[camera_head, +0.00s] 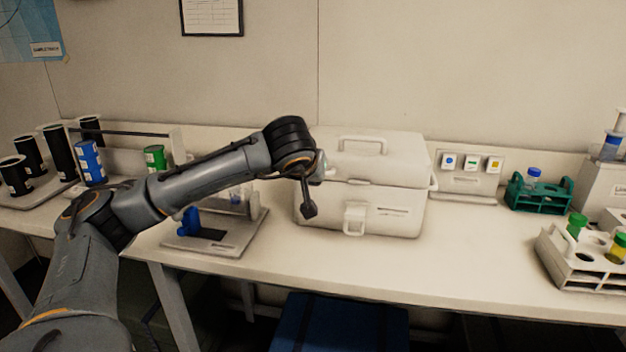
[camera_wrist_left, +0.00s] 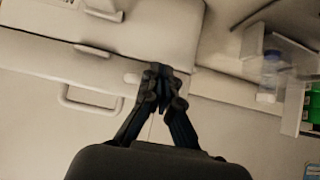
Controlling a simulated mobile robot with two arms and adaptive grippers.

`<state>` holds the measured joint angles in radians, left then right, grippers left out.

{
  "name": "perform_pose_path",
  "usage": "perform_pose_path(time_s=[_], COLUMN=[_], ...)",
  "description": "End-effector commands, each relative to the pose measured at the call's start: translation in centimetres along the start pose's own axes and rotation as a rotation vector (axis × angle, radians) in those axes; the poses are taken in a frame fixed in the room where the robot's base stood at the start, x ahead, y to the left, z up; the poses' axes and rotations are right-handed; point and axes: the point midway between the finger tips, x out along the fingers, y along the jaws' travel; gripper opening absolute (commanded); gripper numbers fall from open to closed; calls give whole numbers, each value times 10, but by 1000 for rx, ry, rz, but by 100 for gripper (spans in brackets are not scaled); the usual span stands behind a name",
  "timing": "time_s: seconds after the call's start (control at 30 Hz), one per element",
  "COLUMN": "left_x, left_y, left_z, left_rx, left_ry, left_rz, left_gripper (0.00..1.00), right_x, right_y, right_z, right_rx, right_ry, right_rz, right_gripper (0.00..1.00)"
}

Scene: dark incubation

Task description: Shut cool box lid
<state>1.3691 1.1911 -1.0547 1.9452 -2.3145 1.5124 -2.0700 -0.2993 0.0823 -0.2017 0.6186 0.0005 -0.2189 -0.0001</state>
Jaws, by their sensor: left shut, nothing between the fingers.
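The white cool box (camera_head: 385,213) stands on the bench at the middle of the head view. Its lid (camera_head: 385,160), with a carry handle on top, lies down over the body. A seam shows between them, and I cannot tell whether it is fully tight. The front latch (camera_head: 354,219) hangs down on the body. My left gripper (camera_head: 309,209) is shut and empty, pointing down at the box's left front. In the left wrist view the closed fingertips (camera_wrist_left: 161,72) overlap the lid edge; contact is unclear. My right gripper is not in view.
Left of the box is a grey stand (camera_head: 222,238) with a blue part. Black cylinders (camera_head: 60,147) and a blue tin (camera_head: 90,162) stand farther left. Right are a three-button panel (camera_head: 472,163), a green rack (camera_head: 540,194) and a white rack (camera_head: 585,262). The bench front right of the box is clear.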

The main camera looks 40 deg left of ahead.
Motion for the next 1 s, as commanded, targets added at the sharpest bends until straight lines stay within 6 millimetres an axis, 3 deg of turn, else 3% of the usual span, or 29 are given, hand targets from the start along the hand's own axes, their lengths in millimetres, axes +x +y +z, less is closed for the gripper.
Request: perform_pose_path(time_s=[0.5,0.67,0.87,1.0], left_x=[-95,-108,-111,-106], left_y=[0,0,0,18], left_z=[-1,0,0,10], left_rx=[0,0,1,-2], left_ry=[-2,-4,-6,-29], left_rz=[2,-1,0,58], left_gripper=[0,0,0,0], right_x=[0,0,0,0], right_y=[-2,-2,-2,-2], right_z=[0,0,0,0], right_rx=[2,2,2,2], right_ry=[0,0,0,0], right_rz=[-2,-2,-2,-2], right_gripper=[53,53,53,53])
